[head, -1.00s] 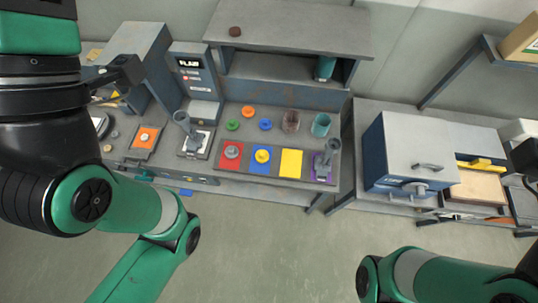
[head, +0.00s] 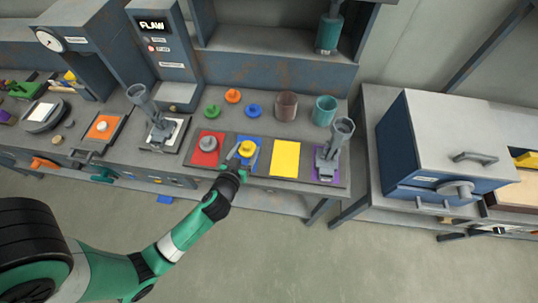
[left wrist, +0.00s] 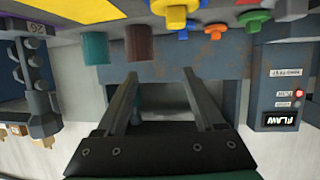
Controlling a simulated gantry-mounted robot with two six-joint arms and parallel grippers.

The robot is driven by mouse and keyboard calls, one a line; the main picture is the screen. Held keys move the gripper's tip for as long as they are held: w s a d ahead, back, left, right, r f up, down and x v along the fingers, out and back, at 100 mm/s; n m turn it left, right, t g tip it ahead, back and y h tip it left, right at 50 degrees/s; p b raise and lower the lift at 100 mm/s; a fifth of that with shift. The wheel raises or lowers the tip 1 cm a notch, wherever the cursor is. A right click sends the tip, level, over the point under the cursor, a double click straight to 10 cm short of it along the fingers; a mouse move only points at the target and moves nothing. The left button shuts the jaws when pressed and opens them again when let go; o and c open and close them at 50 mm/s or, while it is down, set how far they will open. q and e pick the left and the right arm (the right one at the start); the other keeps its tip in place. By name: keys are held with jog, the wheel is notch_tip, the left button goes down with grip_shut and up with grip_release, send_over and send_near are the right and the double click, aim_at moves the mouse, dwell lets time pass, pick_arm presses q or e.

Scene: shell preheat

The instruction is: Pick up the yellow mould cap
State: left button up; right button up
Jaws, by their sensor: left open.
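The yellow mould cap (head: 247,147) is a round piece with a raised knob, on the blue square (head: 240,163) of the bench. It also shows at the top of the left wrist view (left wrist: 176,14), where the picture is upside down. My left gripper (head: 237,158) is open and empty, its fingers close beside the cap on its front left in the head view. In the left wrist view its two fingers (left wrist: 160,74) stand apart with nothing between them, and the cap lies outside them. My right gripper is not in view.
A red square with a grey knobbed piece (head: 208,144) is left of the cap; a bare yellow square (head: 285,158) is right. Behind are orange (head: 233,96), green (head: 212,111) and blue (head: 253,111) pieces, and brown (head: 286,106) and teal (head: 324,110) cups. A funnel-topped stand (head: 335,145) is further right.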

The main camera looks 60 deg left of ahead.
pick_arm(q)
jog(key=b, duration=0.1)
send_near(247, 145)
jog(key=shift+w+a+f+g, duration=0.2)
jog(key=shift+w, duration=0.15)
jog(key=shift+w+a+f+g, duration=0.2)
jog(key=shift+w, duration=0.15)
jog(key=shift+r, duration=0.15)
jog(key=shift+w+a, duration=0.2)
jog(key=x, duration=0.6)
jog(key=shift+w, duration=0.1)
jog(key=b+x, duration=0.1)
jog(key=x, duration=0.4)
jog(key=shift+a, duration=0.2)
grip_shut()
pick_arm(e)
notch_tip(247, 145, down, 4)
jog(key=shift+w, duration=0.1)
